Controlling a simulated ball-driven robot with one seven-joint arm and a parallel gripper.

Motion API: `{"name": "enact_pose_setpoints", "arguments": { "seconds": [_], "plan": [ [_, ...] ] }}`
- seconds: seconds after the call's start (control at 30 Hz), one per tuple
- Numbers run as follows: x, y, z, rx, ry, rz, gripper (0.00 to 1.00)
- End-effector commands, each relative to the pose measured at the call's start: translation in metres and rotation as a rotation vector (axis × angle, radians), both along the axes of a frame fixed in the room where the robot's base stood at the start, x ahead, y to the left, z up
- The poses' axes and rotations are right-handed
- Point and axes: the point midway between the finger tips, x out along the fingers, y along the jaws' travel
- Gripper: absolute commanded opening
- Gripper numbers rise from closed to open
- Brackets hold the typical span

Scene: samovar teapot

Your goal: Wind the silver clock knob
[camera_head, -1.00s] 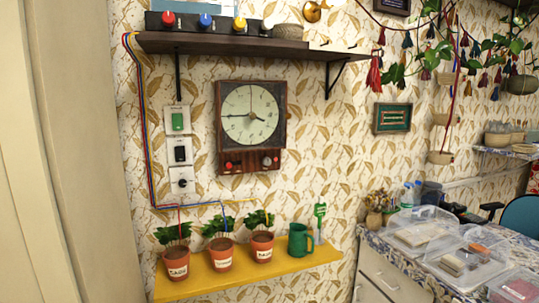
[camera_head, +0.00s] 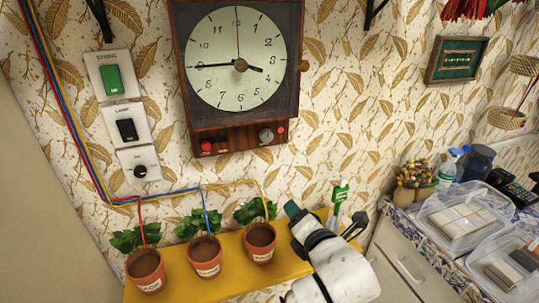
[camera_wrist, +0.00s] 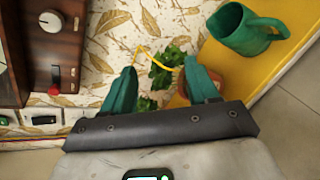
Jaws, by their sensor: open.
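The wall clock (camera_head: 238,70) has a white dial in a dark frame. In the head view my gripper (camera_head: 293,212) is below and a little right of the knob, in front of the yellow shelf, touching neither clock nor knob.
The yellow shelf (camera_head: 228,252) holds potted plants (camera_head: 205,255), wired by coloured cables. A green mug (camera_wrist: 247,28) shows beside my fingers. Switch plates (camera_head: 126,128) are left of the clock. A counter with clear boxes (camera_head: 462,215) is at the right.

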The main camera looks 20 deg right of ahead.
Motion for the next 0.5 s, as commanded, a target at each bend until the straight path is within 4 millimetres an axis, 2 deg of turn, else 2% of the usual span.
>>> {"name": "enact_pose_setpoints", "arguments": {
  "seconds": [0.03,0.1,0.2,0.33,0.5],
  "plan": [
    [0.013,0.0,0.03,-0.147,-0.055,0.05,0.59],
    [0.026,0.005,0.06,-0.358,-0.122,0.117,0.59],
    [0.039,0.011,0.093,-0.615,-0.197,0.184,0.59],
    [0.047,0.018,0.117,-0.841,-0.257,0.232,0.59],
    [0.053,0.023,0.126,-0.956,-0.283,0.254,0.59]
  ]
}}
